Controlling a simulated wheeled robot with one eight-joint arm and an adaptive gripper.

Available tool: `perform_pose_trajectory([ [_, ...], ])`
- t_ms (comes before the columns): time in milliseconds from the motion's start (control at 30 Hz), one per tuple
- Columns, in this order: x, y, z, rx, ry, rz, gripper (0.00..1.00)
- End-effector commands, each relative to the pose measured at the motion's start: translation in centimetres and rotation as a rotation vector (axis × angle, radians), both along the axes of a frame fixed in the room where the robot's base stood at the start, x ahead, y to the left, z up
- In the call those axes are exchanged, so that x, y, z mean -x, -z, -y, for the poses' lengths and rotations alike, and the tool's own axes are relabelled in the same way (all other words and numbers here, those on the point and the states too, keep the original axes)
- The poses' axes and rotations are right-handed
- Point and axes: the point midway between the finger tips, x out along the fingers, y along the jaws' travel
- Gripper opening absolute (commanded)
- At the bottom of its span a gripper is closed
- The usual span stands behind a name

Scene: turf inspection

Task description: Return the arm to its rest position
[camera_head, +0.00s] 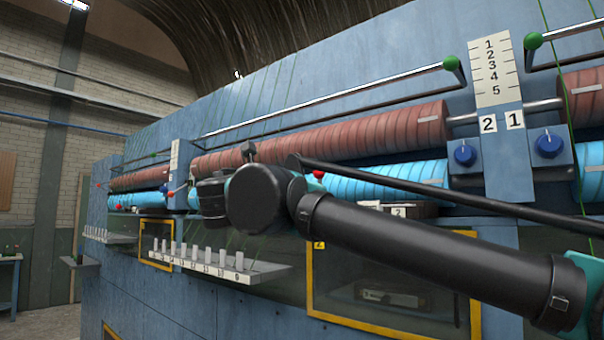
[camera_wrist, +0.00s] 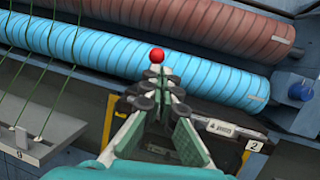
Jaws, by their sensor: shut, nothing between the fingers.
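My gripper (camera_wrist: 160,78) shows in the wrist view with its fingers drawn together at the tips and nothing between them. Its tips point at the machine, just below a red ball (camera_wrist: 157,54) in front of the blue roller (camera_wrist: 110,55). I cannot tell whether they touch the ball. In the head view my black arm stretches from the lower right to the middle, in front of the machine. The gripper is mostly hidden there behind my arm's joint. A red ball (camera_head: 319,174) shows just above that joint.
Red-brown rollers (camera_head: 330,138) run above the blue rollers (camera_head: 355,188). A panel with blue knobs (camera_head: 465,153) stands at the right. Numbered shelves with white pegs (camera_head: 225,272) and yellow-framed windows (camera_head: 390,330) lie below. Open floor (camera_head: 45,323) shows at the far left.

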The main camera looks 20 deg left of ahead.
Motion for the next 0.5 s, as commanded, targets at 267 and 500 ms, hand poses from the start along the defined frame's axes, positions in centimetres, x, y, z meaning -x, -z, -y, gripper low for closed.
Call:
perform_pose_trajectory([
  [267,3.6,0.7,-0.8,0.000,-0.002,0.000,0.00],
  [500,4.1,0.9,-0.8,0.000,0.000,0.000,0.00],
])
